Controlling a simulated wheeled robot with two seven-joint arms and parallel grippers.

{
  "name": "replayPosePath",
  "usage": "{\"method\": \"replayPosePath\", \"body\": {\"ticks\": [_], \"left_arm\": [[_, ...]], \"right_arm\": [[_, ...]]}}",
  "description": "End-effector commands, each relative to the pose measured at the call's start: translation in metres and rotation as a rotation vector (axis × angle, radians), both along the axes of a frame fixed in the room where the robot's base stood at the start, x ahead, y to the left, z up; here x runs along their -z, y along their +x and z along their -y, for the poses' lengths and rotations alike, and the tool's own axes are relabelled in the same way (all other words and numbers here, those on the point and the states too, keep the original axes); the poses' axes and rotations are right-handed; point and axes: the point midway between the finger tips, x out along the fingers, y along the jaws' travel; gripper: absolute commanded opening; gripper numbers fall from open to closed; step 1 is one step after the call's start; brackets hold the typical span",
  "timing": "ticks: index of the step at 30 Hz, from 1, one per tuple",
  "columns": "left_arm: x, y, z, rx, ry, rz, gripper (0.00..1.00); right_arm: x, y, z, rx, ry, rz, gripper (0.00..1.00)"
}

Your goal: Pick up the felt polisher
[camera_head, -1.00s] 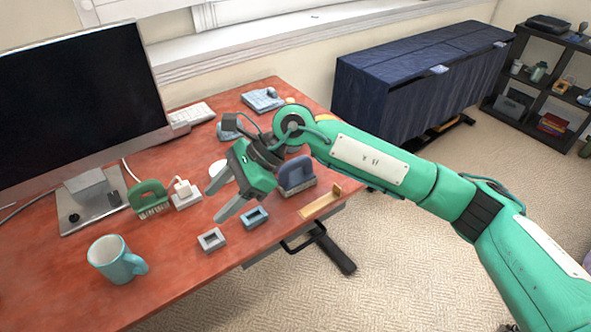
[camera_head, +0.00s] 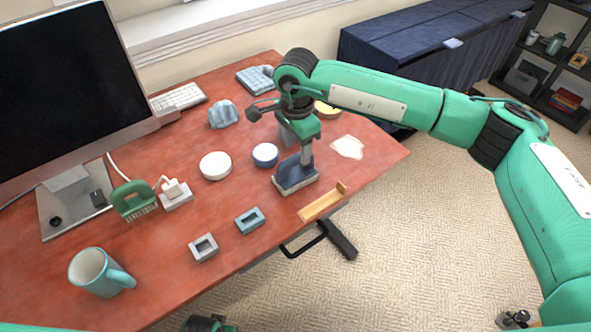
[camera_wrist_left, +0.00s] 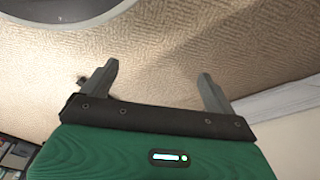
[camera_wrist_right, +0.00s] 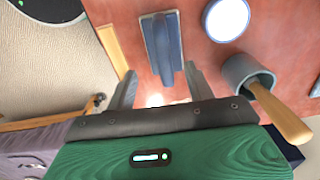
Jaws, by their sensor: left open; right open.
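The felt polisher (camera_head: 296,179), a dark blue handle on a flat pale base, stands upright on the red desk near its front right edge. My right gripper (camera_head: 297,146) points down at it from above, open. In the right wrist view the polisher (camera_wrist_right: 163,38) lies ahead of my right gripper (camera_wrist_right: 160,73), and its near end shows between the two fingers with gaps at both sides. Whether the fingers reach down beside the handle I cannot tell. My left gripper (camera_wrist_left: 158,70) is open and empty above the carpet, away from the desk.
A wooden tray (camera_head: 322,203) lies just in front of the polisher. In the right wrist view a cup (camera_wrist_right: 240,72) with a wooden handle (camera_wrist_right: 282,114) is close to the right finger.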

Motion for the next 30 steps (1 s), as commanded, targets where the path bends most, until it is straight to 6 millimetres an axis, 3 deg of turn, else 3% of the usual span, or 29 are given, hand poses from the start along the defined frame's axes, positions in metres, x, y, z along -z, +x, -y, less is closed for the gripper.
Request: {"method": "replayPosePath", "body": {"ticks": [5,15,23,30], "left_arm": [[0.002,0.000,0.000,0.001,0.001,0.003,0.91],[0.027,-0.010,-0.005,0.004,0.007,-0.004,0.91],[0.029,-0.010,-0.005,0.004,0.006,-0.003,0.91],[0.029,-0.011,-0.005,0.004,0.006,-0.003,0.91]], "right_arm": [[0.011,0.001,-0.001,0.000,0.001,-0.001,0.54],[0.055,0.007,-0.003,0.000,0.002,-0.001,0.54],[0.058,0.007,-0.003,-0.001,0.002,0.001,0.54],[0.058,0.007,-0.003,-0.001,0.001,0.000,0.08]]}}
